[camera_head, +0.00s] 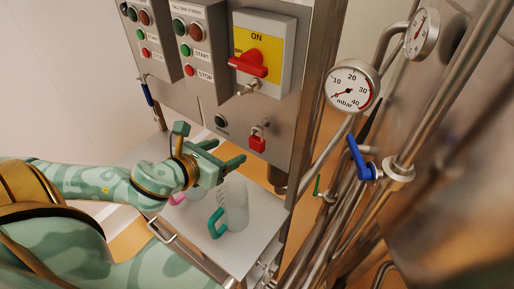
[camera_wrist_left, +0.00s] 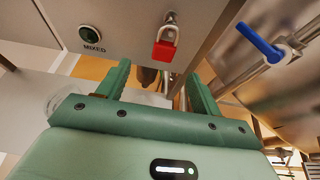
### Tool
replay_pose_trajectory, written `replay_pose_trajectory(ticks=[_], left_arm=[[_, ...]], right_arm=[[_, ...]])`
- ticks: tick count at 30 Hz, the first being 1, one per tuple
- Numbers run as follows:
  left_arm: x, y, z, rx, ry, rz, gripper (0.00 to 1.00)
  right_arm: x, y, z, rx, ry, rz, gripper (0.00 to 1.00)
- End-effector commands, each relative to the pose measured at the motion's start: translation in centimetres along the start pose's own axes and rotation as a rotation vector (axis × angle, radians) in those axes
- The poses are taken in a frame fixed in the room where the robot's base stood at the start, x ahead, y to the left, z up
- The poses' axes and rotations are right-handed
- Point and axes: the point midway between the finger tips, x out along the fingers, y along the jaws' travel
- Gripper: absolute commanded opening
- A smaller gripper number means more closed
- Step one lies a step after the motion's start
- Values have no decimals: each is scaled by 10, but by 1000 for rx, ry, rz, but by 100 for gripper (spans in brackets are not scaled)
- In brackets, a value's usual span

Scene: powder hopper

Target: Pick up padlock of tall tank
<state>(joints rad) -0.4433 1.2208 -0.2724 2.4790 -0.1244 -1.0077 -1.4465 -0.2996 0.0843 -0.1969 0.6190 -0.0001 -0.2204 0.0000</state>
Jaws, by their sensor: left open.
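The red padlock (camera_head: 257,143) hangs by its shackle from the lower right part of the steel control panel (camera_head: 205,100). It also shows in the left wrist view (camera_wrist_left: 163,51), just above and beyond the fingers. My left gripper (camera_head: 229,151) is open and empty, to the left of the padlock and apart from it. In the left wrist view its two green fingers (camera_wrist_left: 157,70) point toward the panel's lower edge, below the padlock. My right gripper is not in view.
A clear jug with a green handle (camera_head: 233,208) stands on the steel shelf (camera_head: 190,228) below my left gripper. A red switch (camera_head: 250,63) sits above the padlock. A pressure gauge (camera_head: 352,87), pipes and a blue valve handle (camera_head: 357,157) stand to the right.

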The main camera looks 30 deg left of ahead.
Motion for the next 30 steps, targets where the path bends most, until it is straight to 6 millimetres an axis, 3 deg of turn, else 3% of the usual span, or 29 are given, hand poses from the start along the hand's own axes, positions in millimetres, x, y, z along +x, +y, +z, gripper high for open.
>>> replay_pose_trajectory(ticks=[9, 17, 24, 30], left_arm=[[58, -1, 5, -5, -5, -2, 65], [81, -5, 4, -7, -4, -4, 65], [117, -10, 2, -4, -3, -3, 65], [122, -10, 0, -2, -1, -5, 65]], right_arm=[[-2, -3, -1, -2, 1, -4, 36], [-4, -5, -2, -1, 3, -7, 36], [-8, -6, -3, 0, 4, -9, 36], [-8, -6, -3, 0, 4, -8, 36]])
